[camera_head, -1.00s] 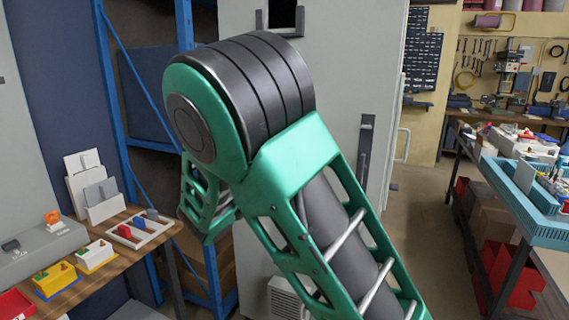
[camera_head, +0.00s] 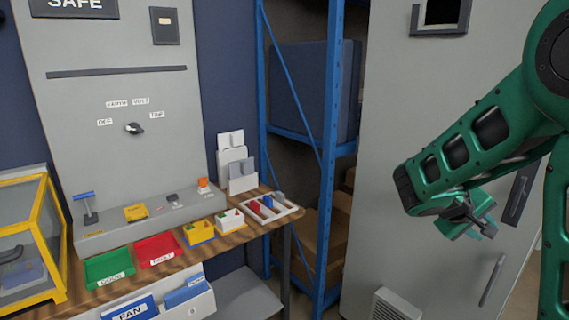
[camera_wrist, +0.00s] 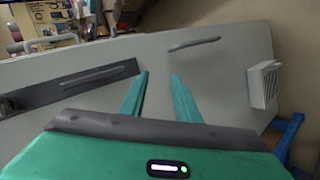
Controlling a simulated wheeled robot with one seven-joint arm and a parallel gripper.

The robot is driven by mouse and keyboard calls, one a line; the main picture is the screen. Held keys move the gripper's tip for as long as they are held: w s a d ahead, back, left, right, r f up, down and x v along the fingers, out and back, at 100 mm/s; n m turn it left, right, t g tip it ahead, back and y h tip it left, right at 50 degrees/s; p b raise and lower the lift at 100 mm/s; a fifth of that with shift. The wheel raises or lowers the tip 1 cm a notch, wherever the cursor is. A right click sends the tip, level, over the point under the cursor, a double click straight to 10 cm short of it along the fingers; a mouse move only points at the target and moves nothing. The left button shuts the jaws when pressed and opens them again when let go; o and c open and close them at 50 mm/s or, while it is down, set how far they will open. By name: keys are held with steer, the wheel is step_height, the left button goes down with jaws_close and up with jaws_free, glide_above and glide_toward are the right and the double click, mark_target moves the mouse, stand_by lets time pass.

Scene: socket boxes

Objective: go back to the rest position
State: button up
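My gripper (camera_head: 478,222) is at the right of the head view, in front of the grey cabinet (camera_head: 400,140) and away from the bench. In the wrist view my gripper (camera_wrist: 159,76) shows two green fingers apart, with nothing between them. The cabinet front fills most of the space beyond the fingers.
A wooden bench with a grey panel (camera_head: 95,90) stands at the left. It holds a green tray (camera_head: 108,264), a red tray (camera_head: 157,248), yellow and white boxes, and a rack (camera_head: 282,216). A blue shelf frame (camera_head: 330,130) stands between bench and cabinet.

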steer(key=s+d+f+m+g+y, duration=0.1)
steer(key=s+f+m+g+y, duration=0.15)
steer(key=s, duration=0.45)
steer(key=s+a+m+y, duration=0.2)
steer(key=s+a+y, duration=0.2)
steer(key=s, duration=0.7)
steer(key=s+a+f+m+g+y, duration=0.1)
steer(key=s+a+m+y, duration=0.2)
steer(key=s+a, duration=0.4)
steer(key=s+y, duration=0.1)
steer(key=s, duration=0.3)
steer(key=shift+s, duration=0.3)
steer(key=shift+w+f+g, duration=0.25)
steer(key=shift+w+f, duration=0.05)
steer(key=shift+w, duration=0.35)
